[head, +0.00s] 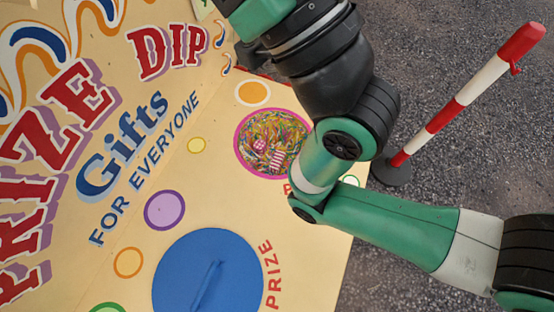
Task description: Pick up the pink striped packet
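A small pink and white packet that looks striped (276,160) lies on coloured shredded filling inside a round, pink-rimmed opening (237,152) in the cream board. A second small pink and white packet (260,145) lies just above and left of it; its pattern is too small to tell for sure. My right arm comes in from the right and bends up past the right side of the opening toward the top edge. Its gripper fingers do not show. My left arm and gripper are not in view.
A blue round lid with a bar handle (235,277) sits on the cream board (180,222) below the opening. A lettered back panel (60,185) rises at left. A red and white striped post (455,107) stands on the asphalt at right.

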